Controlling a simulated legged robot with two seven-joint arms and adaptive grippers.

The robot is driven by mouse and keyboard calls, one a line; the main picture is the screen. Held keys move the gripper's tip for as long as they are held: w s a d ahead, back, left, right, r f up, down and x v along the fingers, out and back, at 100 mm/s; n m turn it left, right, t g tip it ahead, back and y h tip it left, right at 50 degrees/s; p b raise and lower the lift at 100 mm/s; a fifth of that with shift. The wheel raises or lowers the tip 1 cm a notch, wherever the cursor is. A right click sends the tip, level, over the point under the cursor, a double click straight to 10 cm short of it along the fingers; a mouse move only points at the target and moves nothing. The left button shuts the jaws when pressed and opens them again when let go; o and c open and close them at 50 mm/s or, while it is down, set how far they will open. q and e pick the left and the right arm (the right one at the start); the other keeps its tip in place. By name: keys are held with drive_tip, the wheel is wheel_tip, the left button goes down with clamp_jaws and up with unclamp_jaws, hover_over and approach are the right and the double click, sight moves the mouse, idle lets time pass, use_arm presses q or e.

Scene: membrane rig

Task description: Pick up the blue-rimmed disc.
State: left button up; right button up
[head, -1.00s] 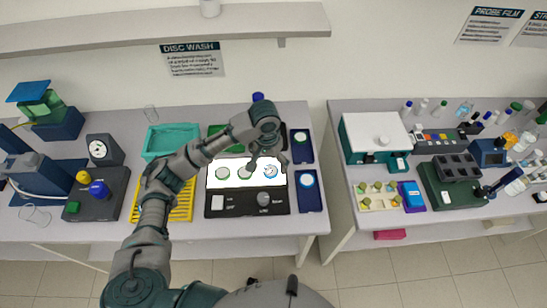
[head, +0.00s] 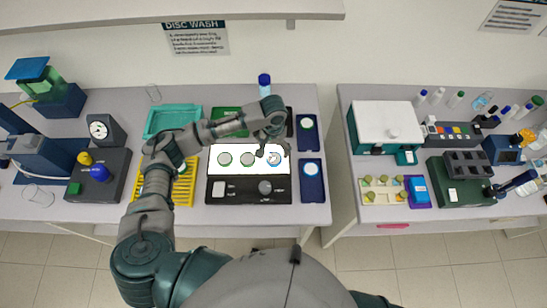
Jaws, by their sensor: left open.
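A small blue-rimmed disc (head: 275,160) lies at the right end of the white lit panel (head: 236,170). Two green-rimmed discs, one on the left (head: 225,159) and one in the middle (head: 248,159), lie beside it in a row. My left gripper (head: 271,153) is open, its fingers pointing down over the blue-rimmed disc and hiding part of it. I cannot tell whether the fingers touch it. Another pale disc (head: 310,169) lies in the dark blue tray (head: 312,191) to the right. My right gripper is out of view.
The panel's black base has a knob (head: 265,187) in front. A yellow rack (head: 183,190) and teal tub (head: 172,117) stand to the left, a blue-capped bottle (head: 265,86) behind. A gap separates this bench from the right one, which holds a white box (head: 384,122).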

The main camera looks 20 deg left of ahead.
sight(274, 157)
use_arm(q)
drive_tip(key=shift+s+f, duration=0.15)
drive_tip(key=shift+f, duration=0.3)
drive_tip(key=f, duration=0.4)
drive_tip(key=shift+d+f+p, duration=0.1)
drive_tip(key=shift+d+p, duration=0.25)
drive_tip(key=shift+a, duration=0.2)
drive_tip(key=c, duration=1.1)
